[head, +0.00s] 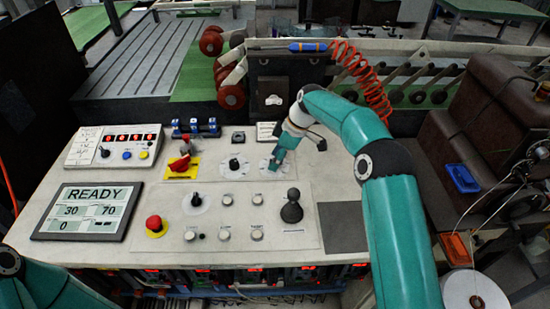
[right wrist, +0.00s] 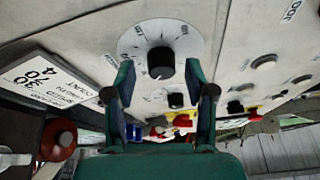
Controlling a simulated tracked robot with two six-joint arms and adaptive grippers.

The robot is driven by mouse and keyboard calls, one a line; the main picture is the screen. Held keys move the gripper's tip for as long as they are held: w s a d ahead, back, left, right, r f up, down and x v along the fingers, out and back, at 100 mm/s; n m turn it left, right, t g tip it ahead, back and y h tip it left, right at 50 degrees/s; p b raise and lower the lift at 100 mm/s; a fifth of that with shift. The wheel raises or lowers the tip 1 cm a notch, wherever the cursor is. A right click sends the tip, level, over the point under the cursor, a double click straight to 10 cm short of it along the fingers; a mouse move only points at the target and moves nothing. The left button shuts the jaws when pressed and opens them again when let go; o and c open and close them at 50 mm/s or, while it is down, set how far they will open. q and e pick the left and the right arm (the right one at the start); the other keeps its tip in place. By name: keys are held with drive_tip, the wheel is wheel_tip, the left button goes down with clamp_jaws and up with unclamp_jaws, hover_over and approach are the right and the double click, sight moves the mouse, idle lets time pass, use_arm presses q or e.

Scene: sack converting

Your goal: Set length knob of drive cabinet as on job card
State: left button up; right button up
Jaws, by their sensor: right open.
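The drive cabinet (head: 130,252) has a pale sloping top with several controls. My right gripper (head: 276,163) is over the rightmost dial of the upper row. In the right wrist view, my right gripper (right wrist: 160,74) is open, with one finger on each side of a black knob (right wrist: 160,58) on a round white dial (right wrist: 134,43). I cannot tell whether the fingers touch it. I cannot read the dial's label. The job card (head: 267,131) lies behind the dial; in the right wrist view the card (right wrist: 55,82) appears upside down, with large figures. My left gripper is out of view.
A display (head: 84,212) reads READY, 30, 70 and 0. Close by are another dial knob (head: 235,164), a red switch on a yellow plate (head: 181,163), a black joystick (head: 291,207) and a red stop button (head: 155,224). A red coiled hose (head: 365,75) hangs behind my right arm.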

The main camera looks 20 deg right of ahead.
drive_tip(key=v, duration=1.1)
drive_tip(key=shift+r, duration=0.25)
drive_tip(key=shift+d, duration=0.1)
